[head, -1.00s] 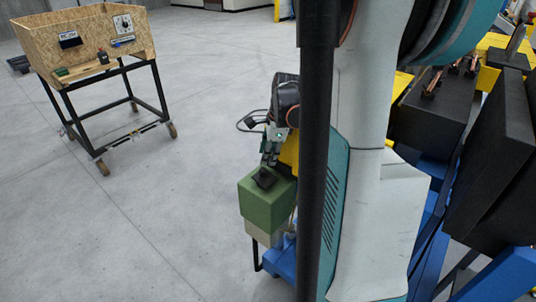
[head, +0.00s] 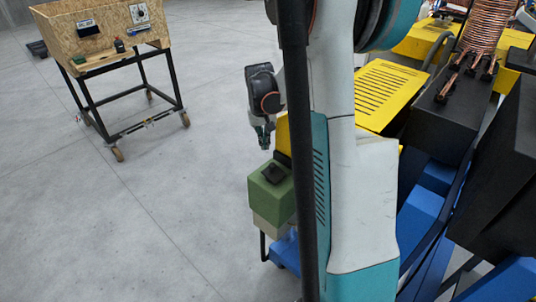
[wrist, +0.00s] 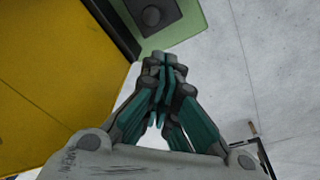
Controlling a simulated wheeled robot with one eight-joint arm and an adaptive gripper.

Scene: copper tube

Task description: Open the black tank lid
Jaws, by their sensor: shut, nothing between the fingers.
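The black tank lid (head: 276,173) sits on top of a green tank (head: 266,200) near the middle of the head view. In the wrist view the lid (wrist: 152,14) is at the top edge, partly cut off, a dark square with a round part, on the green surface (wrist: 185,27). Whether the lid is raised at all cannot be told. My gripper (head: 265,146) is above the lid, apart from it, pointing down. In the wrist view its fingertips (wrist: 165,62) are together, with nothing between them.
A yellow body (wrist: 50,85) stands close beside the tank. A wooden box on a wheeled black frame (head: 105,35) is at the upper left. Black equipment with a copper coil (head: 484,28) is at the right. The grey floor (head: 180,190) left of the tank is clear.

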